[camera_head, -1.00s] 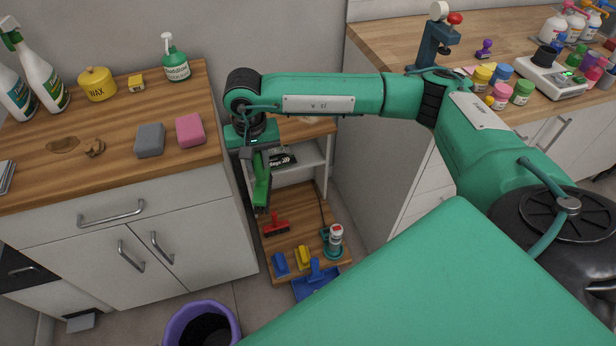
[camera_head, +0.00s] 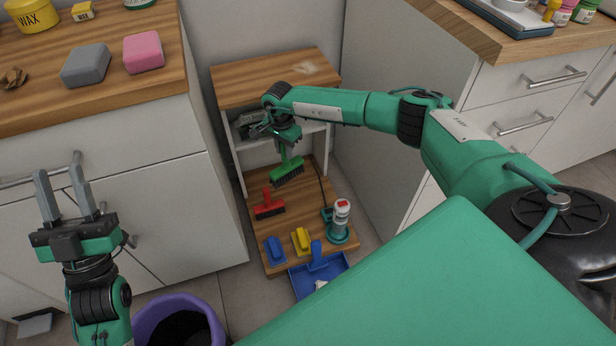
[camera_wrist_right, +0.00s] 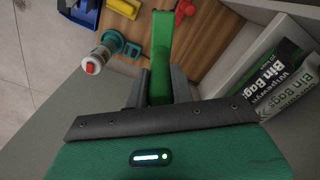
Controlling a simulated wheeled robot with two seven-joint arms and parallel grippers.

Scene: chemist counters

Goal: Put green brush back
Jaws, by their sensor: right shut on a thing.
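My right gripper (camera_head: 286,144) is shut on the handle of the green brush (camera_head: 287,170). The brush hangs with its dark bristles down above the back of the low wooden board (camera_head: 257,226), behind the red brush (camera_head: 269,204). I cannot tell whether the bristles touch the board. In the right wrist view the green handle (camera_wrist_right: 161,50) stands between the two fingers (camera_wrist_right: 160,88); the bristles are hidden there. My left gripper (camera_head: 60,176) is open and empty in front of the left cabinet.
A blue brush (camera_head: 275,250), a yellow brush (camera_head: 302,240) and a white-and-teal device (camera_head: 340,220) stand on the board. A blue dustpan (camera_head: 335,267) lies at its front. A shelf top (camera_head: 245,78) is above. Bin-bag boxes (camera_wrist_right: 285,75) are beside the gripper. A purple bin (camera_head: 150,322) is front left.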

